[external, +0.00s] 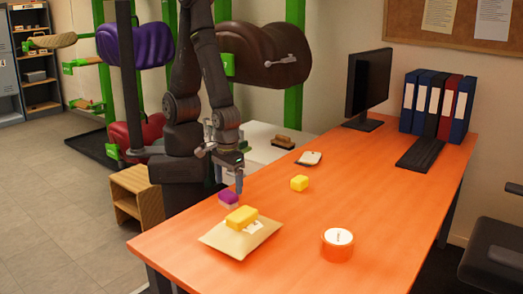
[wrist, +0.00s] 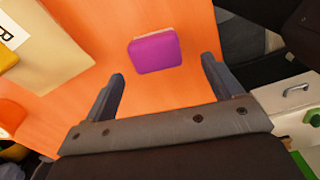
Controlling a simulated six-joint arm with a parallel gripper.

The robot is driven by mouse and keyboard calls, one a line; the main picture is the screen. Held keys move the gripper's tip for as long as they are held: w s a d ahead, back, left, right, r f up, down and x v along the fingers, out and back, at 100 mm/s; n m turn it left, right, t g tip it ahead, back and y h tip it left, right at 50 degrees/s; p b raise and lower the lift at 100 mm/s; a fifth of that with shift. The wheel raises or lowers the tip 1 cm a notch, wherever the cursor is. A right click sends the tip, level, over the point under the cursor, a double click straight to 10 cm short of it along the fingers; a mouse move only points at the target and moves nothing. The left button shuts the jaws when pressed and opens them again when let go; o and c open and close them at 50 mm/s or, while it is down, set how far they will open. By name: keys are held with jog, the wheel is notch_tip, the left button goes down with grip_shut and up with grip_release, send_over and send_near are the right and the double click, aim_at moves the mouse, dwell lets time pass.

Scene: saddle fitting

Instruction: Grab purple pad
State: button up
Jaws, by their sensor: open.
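The purple pad (external: 229,198) lies on the orange table near its left edge, just behind a tan envelope. It also shows in the wrist view (wrist: 155,55), with a pale layer along its far edge. My gripper (external: 239,186) is pointing down close beside the pad in the external view. In the wrist view my gripper (wrist: 163,70) has its two fingers spread apart, with the pad ahead between the line of the fingertips. The fingers do not appear to touch the pad, and nothing is held.
The tan envelope (external: 225,241) with a yellow block (external: 241,217) on it lies in front of the pad. The middle is mostly clear.

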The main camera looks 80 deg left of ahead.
aim_at(229, 193)
jog(key=shift+d+f, duration=0.15)
jog(key=shift+f, duration=1.1)
jog(key=shift+d+f, duration=0.1)
jog(key=shift+f, duration=1.1)
jog(key=shift+c, duration=0.3)
jog(key=c, duration=1)
